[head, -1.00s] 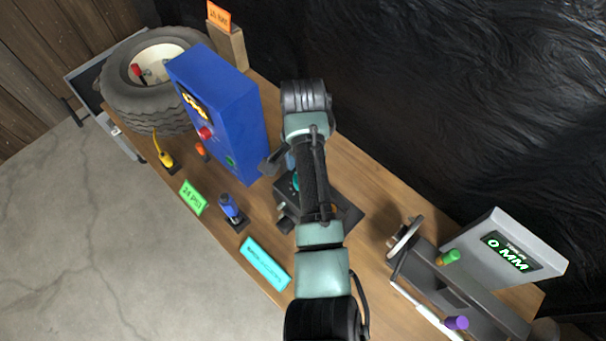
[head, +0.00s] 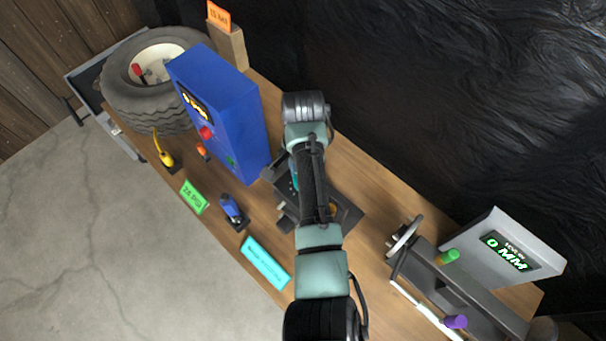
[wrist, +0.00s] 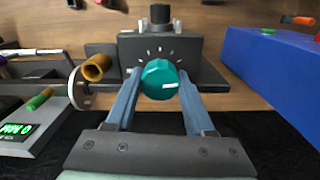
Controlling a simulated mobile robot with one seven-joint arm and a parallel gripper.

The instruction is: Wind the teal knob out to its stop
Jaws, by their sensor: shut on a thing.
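The teal knob (wrist: 158,79) sits on the face of a dark block (wrist: 188,52), with white tick marks in an arc above it. A white pointer line on the knob points to the right. My gripper (wrist: 160,77) has its two blue fingers on either side of the knob and is shut on it. In the head view my arm hides most of the dark block (head: 345,215), and only a sliver of teal shows beside the arm.
A brass-coloured cylinder (wrist: 97,67) stands close left of the knob in the wrist view. The blue box (head: 225,115) is close on the other side. A grey device reading 0 MM (head: 508,250) and a handwheel (head: 404,236) are at the right.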

